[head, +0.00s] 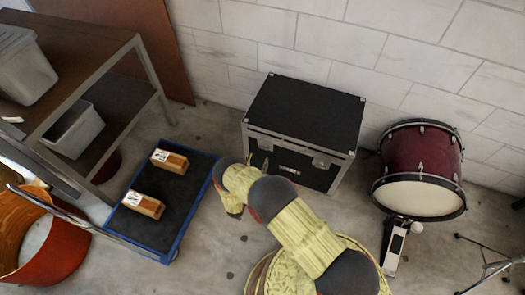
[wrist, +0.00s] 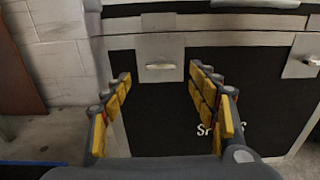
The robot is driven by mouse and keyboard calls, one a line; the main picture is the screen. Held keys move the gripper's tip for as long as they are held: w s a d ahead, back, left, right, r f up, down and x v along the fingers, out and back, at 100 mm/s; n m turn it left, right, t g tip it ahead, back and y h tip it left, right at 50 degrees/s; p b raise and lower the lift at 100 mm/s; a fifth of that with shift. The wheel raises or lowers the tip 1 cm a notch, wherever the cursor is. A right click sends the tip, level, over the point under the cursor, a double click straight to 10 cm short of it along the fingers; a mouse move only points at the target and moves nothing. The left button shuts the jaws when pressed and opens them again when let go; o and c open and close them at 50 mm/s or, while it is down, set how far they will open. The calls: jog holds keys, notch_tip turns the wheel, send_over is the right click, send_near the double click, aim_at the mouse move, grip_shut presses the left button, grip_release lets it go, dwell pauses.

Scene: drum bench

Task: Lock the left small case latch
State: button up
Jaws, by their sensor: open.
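A black case (head: 303,128) with metal edges stands on the floor against the wall. It also shows in the wrist view (wrist: 215,120). Its left small latch (wrist: 160,66) is a metal plate with a short bar, high on the front face. In the head view this left latch (head: 264,144) shows only small. The right latch (wrist: 309,60) is at the right edge of the wrist view and also shows in the head view (head: 321,162). My gripper (wrist: 160,80) is open and empty, its yellow-padded fingers on either side of the left latch in the picture. I cannot tell its distance from the latch.
A blue-edged cart (head: 178,240) with two wooden blocks stands left of my arm. A shelf (head: 75,88) with grey bins is beyond it. A red bass drum (head: 420,165) with a pedal stands right of the case. An orange drum shell (head: 58,245) is at lower left.

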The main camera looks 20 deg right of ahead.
aim_at(263, 149)
jog(key=shift+b+x, duration=0.85)
jog(key=shift+x, duration=2.7)
jog(key=shift+c, duration=0.5)
jog(key=c, duration=1.1)
